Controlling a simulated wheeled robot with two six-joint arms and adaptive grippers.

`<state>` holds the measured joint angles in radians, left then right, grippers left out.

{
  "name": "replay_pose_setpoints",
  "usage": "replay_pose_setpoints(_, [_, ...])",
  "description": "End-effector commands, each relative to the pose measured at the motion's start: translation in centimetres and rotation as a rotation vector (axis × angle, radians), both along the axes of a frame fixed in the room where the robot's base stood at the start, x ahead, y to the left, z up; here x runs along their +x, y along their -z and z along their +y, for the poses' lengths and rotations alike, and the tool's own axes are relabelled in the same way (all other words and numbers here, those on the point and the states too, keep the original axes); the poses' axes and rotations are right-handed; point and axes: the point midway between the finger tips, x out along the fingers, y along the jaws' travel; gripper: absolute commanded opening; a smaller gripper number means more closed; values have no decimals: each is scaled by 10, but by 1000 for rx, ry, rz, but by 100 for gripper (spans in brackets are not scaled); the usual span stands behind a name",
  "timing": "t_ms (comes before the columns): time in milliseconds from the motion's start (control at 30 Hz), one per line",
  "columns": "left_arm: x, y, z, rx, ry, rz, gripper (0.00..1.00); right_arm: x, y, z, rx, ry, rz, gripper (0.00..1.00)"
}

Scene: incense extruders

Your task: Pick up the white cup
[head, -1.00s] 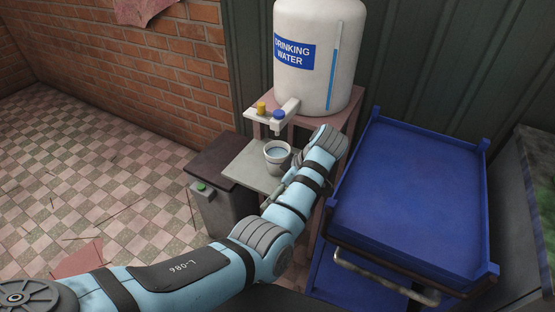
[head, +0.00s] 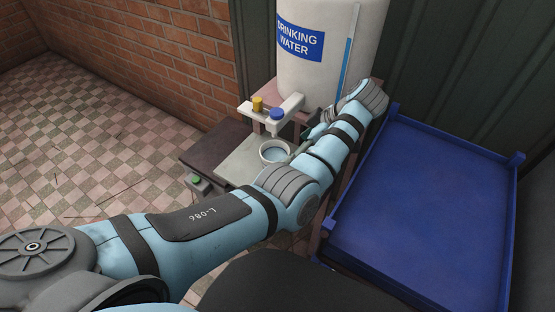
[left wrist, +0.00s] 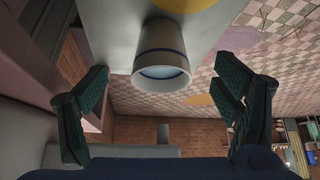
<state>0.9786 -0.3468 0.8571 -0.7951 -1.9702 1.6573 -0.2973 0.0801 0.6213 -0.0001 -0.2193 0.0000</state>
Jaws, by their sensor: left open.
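The white cup (head: 267,158) stands upright on the grey shelf (head: 238,163) below the dispenser taps, with water visible inside. In the left wrist view the cup (left wrist: 162,60) appears inverted, with a dark band near its rim, between the spread fingers but apart from them. My left gripper (left wrist: 163,78) is open and empty, its dark green pads on either side of the cup's picture. In the head view my left arm passes just right of the cup and partly hides its right side and the gripper. My right gripper is not in view.
A white drinking water tank (head: 312,75) stands behind the cup, with a yellow tap (head: 257,104) and a blue tap (head: 277,114) overhead. A blue tray cart (head: 425,215) is close on the right. Open tiled floor lies left.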

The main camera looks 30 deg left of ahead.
Motion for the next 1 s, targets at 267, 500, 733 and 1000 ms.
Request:
replay_pose_setpoints(267, [-2,49,32,0,0,0,82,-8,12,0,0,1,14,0])
replay_pose_setpoints(500, [-7,78,60,1,-1,1,82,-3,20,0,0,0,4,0])
replay_pose_setpoints(733, [-6,87,66,-1,1,-2,82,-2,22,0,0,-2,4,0])
replay_pose_setpoints(1000, [-6,87,66,-1,2,-1,47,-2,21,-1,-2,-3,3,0])
